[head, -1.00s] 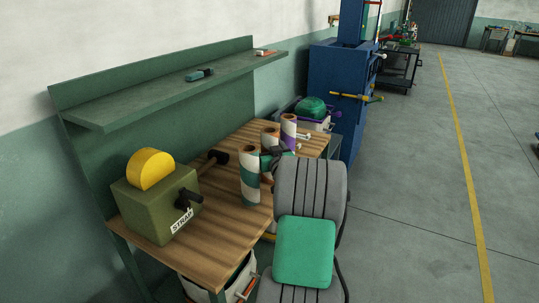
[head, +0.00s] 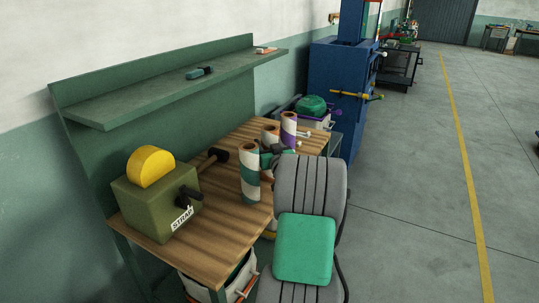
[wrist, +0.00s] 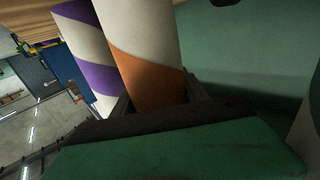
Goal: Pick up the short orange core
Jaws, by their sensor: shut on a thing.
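The short orange core (wrist: 147,55) is a white tube with an orange spiral band. It fills the wrist view's upper middle, between the fingers of my gripper (wrist: 158,100), which is shut on it. In the head view the core (head: 270,134) stands upright between the other two cores, its lower part hidden by my gripper (head: 272,153). I cannot tell whether its base touches the workbench (head: 215,225). A purple-striped core (head: 289,130) is close behind it, also seen in the wrist view (wrist: 88,45). A green-striped core (head: 250,175) stands nearer.
An olive box (head: 150,205) with a yellow disc (head: 151,167) and a black-headed mallet (head: 218,156) are on the bench. A green shelf (head: 180,85) runs above it. A blue machine (head: 335,85) stands beyond. The floor to the right is clear.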

